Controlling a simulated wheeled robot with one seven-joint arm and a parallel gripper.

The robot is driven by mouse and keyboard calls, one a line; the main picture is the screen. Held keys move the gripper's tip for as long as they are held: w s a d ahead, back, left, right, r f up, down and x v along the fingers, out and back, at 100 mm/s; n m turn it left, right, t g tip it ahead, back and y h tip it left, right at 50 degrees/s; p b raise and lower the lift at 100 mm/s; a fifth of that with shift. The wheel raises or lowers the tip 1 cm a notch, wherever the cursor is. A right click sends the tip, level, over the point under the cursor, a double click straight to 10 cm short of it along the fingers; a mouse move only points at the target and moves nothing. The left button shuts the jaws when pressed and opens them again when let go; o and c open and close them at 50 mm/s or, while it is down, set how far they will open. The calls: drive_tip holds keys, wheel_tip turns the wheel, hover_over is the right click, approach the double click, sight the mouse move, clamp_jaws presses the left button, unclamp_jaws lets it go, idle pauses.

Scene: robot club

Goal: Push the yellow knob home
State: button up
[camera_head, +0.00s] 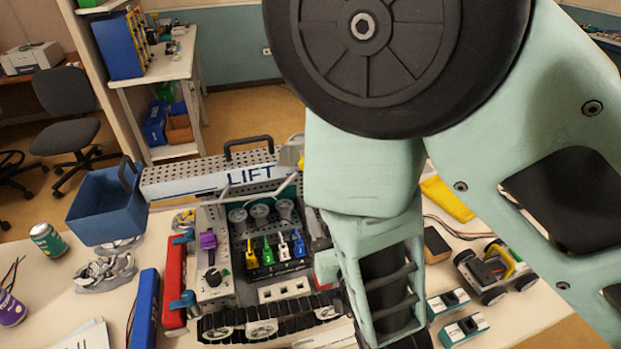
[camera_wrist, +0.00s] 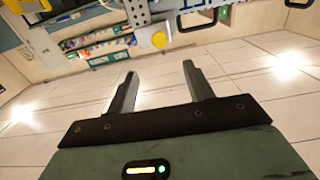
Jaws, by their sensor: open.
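The round yellow knob (camera_wrist: 158,40) shows in the wrist view on a grey plate, just beyond the fingertips and close to midway between them. In the head view only a small yellow patch (camera_head: 301,162) shows there, at the right end of the beam marked LIFT (camera_head: 205,181), partly behind my arm. My gripper (camera_wrist: 160,69) is open, with nothing between its two fingers. A gap seems to lie between the fingertips and the knob, but its depth is hard to tell. In the head view my arm hides the gripper.
Below the LIFT beam stands a tracked machine with a panel of coloured levers (camera_head: 277,249), a purple knob (camera_head: 208,240) and a red side part (camera_head: 174,284). A blue bin (camera_head: 103,208) stands left. A small wheeled robot (camera_head: 494,270) stands right.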

sight(305, 162)
drive_tip(key=x, duration=1.3)
drive_tip(key=shift+w+b, duration=0.25)
drive_tip(key=shift+b, duration=0.1)
drive_tip(key=shift+c, duration=0.3)
clamp_jaws()
drive_tip(key=shift+f+b+x, duration=0.2)
drive_tip(key=shift+b+x, duration=0.7)
drive_tip(key=shift+x, duration=0.1)
drive_tip(key=shift+w+r, duration=0.1)
drive_tip(key=shift+w, duration=0.15)
drive_tip(key=shift+r, duration=0.15)
drive_tip(key=shift+o, duration=0.3)
unclamp_jaws()
drive_tip(key=shift+a, duration=0.1)
